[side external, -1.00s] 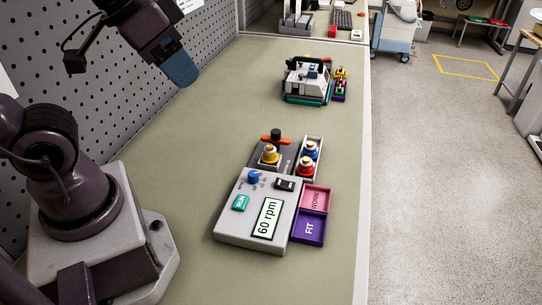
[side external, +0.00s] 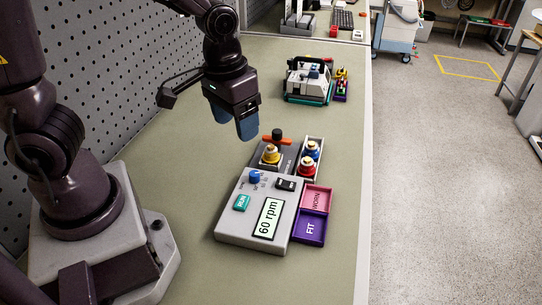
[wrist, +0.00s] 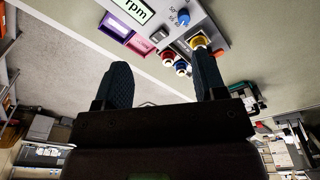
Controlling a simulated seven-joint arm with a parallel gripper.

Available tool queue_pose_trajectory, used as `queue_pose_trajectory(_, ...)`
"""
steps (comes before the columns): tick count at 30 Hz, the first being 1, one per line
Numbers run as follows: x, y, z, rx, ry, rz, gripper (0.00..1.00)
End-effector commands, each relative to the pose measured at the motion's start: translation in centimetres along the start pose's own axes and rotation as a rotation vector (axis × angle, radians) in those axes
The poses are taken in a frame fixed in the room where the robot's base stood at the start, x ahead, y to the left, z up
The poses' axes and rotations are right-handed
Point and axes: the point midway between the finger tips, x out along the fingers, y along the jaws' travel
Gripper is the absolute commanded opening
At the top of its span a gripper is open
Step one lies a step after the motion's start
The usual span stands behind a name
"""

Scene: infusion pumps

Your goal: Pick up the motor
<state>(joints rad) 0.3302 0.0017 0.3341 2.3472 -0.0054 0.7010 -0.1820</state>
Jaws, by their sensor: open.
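No part is labelled as the motor. The likely candidates are round, brass-topped parts: a yellow one (side external: 271,155) on a dark plate (side external: 259,167), and a blue one (side external: 312,149) and a red one (side external: 306,168) in a narrow light tray beside it. In the wrist view the yellow part (wrist: 198,41) shows at the tip of the right finger, which partly covers it; the blue (wrist: 181,73) and red (wrist: 167,58) parts show between the fingers. My gripper (side external: 236,128) is open and empty, fingers down, above the bench and left of the dark plate.
A grey control box (side external: 240,218) reading 60 rpm stands in front of the plate. Pink WORN (side external: 317,198) and purple FIT (side external: 309,229) trays sit at its right. An orange lever with a black knob (side external: 277,136) rises behind the yellow part. A white-and-teal device (side external: 307,80) stands farther back.

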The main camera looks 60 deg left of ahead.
Motion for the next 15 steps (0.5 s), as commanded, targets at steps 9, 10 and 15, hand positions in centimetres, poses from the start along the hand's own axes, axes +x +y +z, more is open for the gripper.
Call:
queue_pose_trajectory(9, 8.1, -3.9, -6.3, -0.350, 0.116, -0.210, 0.65)
queue_pose_trajectory(10, 8.3, -4.3, -7.0, -0.386, 0.146, -0.219, 0.65)
queue_pose_trajectory(15, 7.7, -4.8, -10.0, -0.549, 0.294, -0.171, 0.65)
